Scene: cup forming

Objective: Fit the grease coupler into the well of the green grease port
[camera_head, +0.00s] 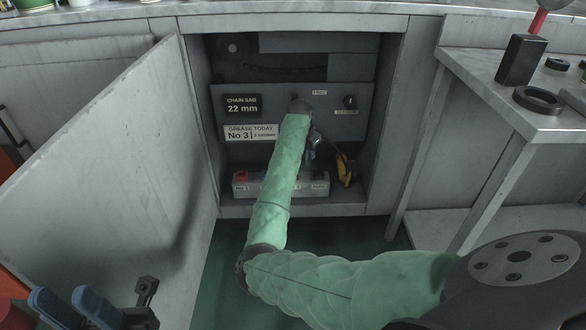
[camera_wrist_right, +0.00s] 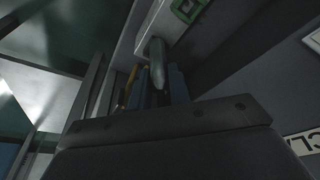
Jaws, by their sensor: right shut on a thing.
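My right arm reaches into the open cabinet, its gripper (camera_head: 313,140) low in front of the grey panel and partly hidden by my sleeve. In the right wrist view the blue fingers (camera_wrist_right: 161,72) are shut on the grease coupler (camera_wrist_right: 157,58), a grey rounded cylinder. The green grease port (camera_wrist_right: 188,9) is a square green frame on a pale block, up and right of the coupler. The coupler appears apart from its well; the exact gap cannot be told. My left gripper (camera_head: 72,308) is open and empty at the lower left, outside the cabinet.
The pale port block (camera_head: 252,188) with a red port lies on the cabinet floor. A yellow and black object (camera_head: 345,168) hangs right of my right gripper. The cabinet door (camera_head: 100,170) stands open at left. A side bench (camera_head: 470,85) stands at right.

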